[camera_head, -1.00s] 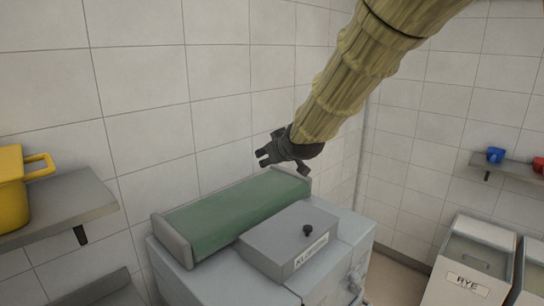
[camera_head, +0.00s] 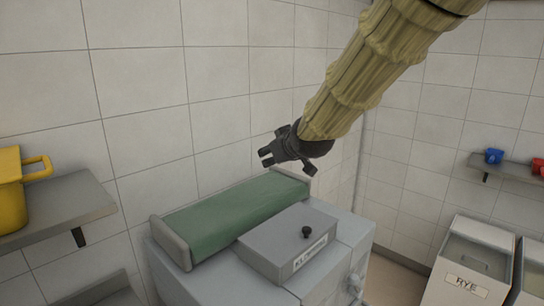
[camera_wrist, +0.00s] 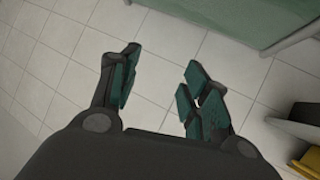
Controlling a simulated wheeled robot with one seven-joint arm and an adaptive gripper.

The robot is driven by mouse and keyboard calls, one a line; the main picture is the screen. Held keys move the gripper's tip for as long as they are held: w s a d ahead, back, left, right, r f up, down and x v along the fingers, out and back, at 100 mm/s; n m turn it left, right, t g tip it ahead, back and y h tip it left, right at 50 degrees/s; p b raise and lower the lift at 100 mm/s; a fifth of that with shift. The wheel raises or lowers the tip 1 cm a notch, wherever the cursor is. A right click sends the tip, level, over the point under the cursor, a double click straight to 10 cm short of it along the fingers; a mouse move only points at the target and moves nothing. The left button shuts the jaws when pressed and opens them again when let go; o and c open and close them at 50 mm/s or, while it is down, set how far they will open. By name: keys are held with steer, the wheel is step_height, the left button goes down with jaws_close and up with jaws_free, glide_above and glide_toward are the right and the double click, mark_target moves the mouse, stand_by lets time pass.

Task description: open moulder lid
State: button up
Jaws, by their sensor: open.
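The moulder (camera_head: 215,288) is a grey machine against the tiled wall, with a green belt (camera_head: 235,215) along its back. Its grey box-shaped lid (camera_head: 275,240) lies flat and looks closed, with a small black knob (camera_head: 306,232) on top and a label on its front face. My gripper (camera_head: 266,157) is open and empty, in the air above and behind the lid, near the wall. In the wrist view my gripper's fingers (camera_wrist: 158,85) are spread with nothing between them, facing wall tiles. A green strip, probably the belt, shows at the top there; the knob does not show.
A yellow pot (camera_head: 12,195) stands on a grey shelf (camera_head: 75,208) at the left. At the right are a wall shelf (camera_head: 515,168) with a blue cup (camera_head: 494,156) and a red cup (camera_head: 538,166), and a bin labelled RYE (camera_head: 468,283). The air above the lid is free.

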steer(key=v, duration=0.7)
steer(key=shift+s+r, duration=0.15)
steer(key=shift+s, duration=0.2)
steer(key=shift+d, duration=0.1)
